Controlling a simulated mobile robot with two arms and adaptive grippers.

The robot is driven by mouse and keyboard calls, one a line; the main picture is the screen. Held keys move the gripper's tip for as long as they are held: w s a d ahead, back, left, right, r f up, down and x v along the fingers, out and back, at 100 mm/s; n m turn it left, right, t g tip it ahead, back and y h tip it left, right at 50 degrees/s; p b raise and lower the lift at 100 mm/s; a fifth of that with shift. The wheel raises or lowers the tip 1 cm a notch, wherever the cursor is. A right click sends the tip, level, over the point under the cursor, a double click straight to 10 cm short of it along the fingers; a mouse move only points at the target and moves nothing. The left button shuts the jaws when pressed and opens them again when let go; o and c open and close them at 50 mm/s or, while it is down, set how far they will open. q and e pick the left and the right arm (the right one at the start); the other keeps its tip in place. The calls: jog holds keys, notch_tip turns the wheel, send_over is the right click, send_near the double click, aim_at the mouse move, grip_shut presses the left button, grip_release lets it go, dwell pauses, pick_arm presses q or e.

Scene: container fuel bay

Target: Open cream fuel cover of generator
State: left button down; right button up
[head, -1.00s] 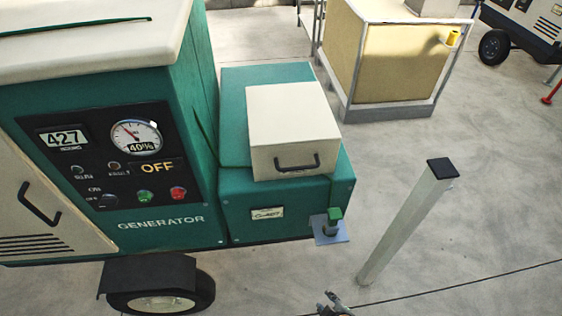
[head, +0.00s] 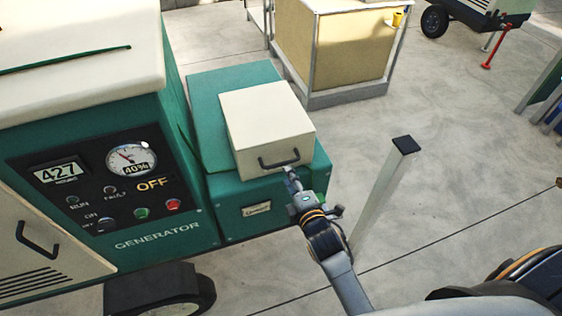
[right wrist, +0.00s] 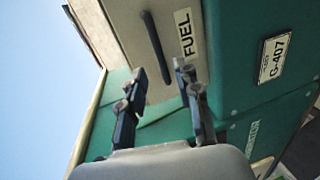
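The cream fuel cover (head: 265,118) is a closed box-shaped lid on the green fuel housing of the generator (head: 165,235). Its dark bar handle (head: 279,162) is on the front face. In the right wrist view the cover (right wrist: 128,38) bears a FUEL label (right wrist: 185,35), and the handle (right wrist: 157,50) lines up with the gap between my fingers. My right gripper (head: 288,172) is just below the handle; in the right wrist view its fingertips (right wrist: 159,70) are apart. I cannot tell whether they touch the handle. My left gripper is out of view.
A pale post with a dark cap (head: 380,195) stands right of my right arm. A yellow crate-like block (head: 335,50) stands behind. The generator panel (head: 95,185) reads OFF and 40%. A G-407 plate (right wrist: 275,56) is on the housing.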

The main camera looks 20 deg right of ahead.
aim_at(281, 163)
jog(key=x, duration=0.7)
jog(key=shift+w+f, duration=0.1)
jog(key=shift+w, duration=0.15)
jog(key=shift+c, duration=0.4)
grip_shut()
